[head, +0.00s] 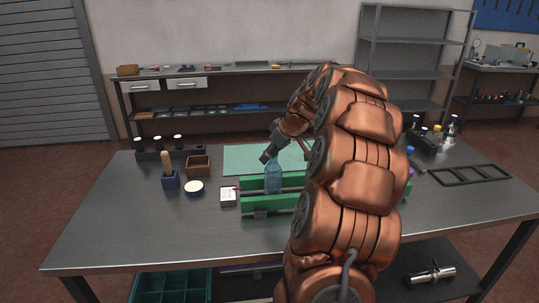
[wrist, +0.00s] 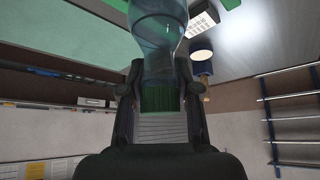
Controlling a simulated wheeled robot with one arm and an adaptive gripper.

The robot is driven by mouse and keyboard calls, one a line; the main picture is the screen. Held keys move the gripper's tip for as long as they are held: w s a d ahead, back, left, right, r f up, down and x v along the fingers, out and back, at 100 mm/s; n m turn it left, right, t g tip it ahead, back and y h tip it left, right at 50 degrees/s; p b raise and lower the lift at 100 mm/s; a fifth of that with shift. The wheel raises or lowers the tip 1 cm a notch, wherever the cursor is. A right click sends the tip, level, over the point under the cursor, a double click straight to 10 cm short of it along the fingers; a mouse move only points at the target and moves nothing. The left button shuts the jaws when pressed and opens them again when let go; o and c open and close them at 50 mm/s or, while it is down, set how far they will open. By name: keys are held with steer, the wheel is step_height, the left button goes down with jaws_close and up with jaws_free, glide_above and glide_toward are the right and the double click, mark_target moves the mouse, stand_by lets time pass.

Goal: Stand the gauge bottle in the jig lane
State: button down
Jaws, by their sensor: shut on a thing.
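The gauge bottle (head: 273,179) is clear blue and looks upright in the head view. Its lower part is at the green jig (head: 262,203), between the long green rails. I cannot tell whether its base rests on the lane floor. My gripper (head: 270,157) is at the bottle's top, shut on it. In the wrist view, the bottle (wrist: 158,35) runs up from between my gripper's fingers (wrist: 160,92), with its green cap (wrist: 158,98) between them. My arm hides the right part of the jig.
A white card (head: 228,197) stands at the jig's left end. Left of it are a round white-topped item (head: 194,188), a blue block (head: 170,181) and a wooden box (head: 198,167). A green mat (head: 240,159) lies behind the jig. A black frame (head: 470,174) lies right. The table's front left is clear.

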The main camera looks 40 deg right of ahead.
steer(key=c, duration=0.8)
jaws_free()
steer(key=shift+c, duration=0.2)
steer(key=b+v, duration=0.2)
steer(key=v, duration=1)
steer(key=shift+b, duration=0.35)
steer(key=shift+w+a+r, duration=0.1)
steer(key=shift+r, duration=0.05)
